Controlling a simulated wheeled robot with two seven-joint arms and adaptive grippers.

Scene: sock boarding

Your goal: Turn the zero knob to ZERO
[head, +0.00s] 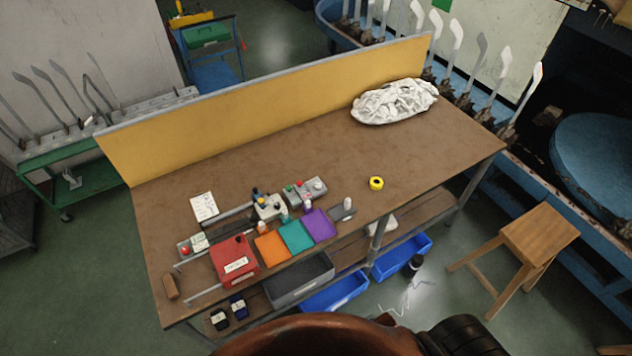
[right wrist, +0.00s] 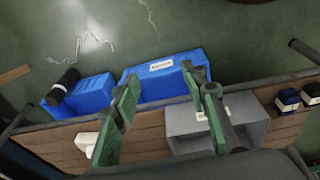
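The zero knob cannot be singled out at this size. Small controls show on a grey box (head: 305,191) with red and green spots and on a pale device with dark tops (head: 268,206), both at the left-centre of the brown workbench (head: 300,150). A red box (head: 235,258) with a white label stands at the near left of the bench. My right gripper (right wrist: 163,80) shows green fingers spread apart with nothing between them, above the bench's lower shelf and bins in the right wrist view. Neither gripper shows in the head view, and my left gripper is in no frame.
Orange (head: 271,245), teal (head: 295,236) and purple (head: 319,225) squares lie near the front edge. A yellow ring (head: 376,183) and a white heap (head: 394,101) are further right. A grey bin (right wrist: 188,130) and blue bins (right wrist: 160,80) sit below. The bench's middle is clear.

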